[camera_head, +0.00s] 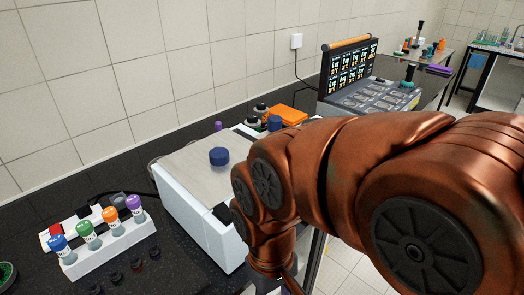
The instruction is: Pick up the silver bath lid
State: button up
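The silver bath lid (188,172) lies flat on top of a white box-shaped bath (190,217) on the dark counter, left of my arm. A dark blue round knob (219,157) stands on the lid. My copper-coloured arm crosses the right half of the view, in front of the right side of the bath, and hides part of it. Its wrist points down at the bottom edge, right of the bath. My gripper's fingers do not show.
A white rack (108,250) with several colour-capped tubes stands left of the bath. Behind the bath are dark-capped bottles and an orange item (287,115). A device with dark display panels (349,68) stands further back. A tiled wall runs behind the counter.

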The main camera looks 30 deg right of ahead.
aim_at(203, 168)
jog(key=z, duration=0.25)
jog(key=k, duration=1.25)
jog(key=u, duration=0.9)
jog(key=i, duration=1.25)
jog(key=z, duration=0.2)
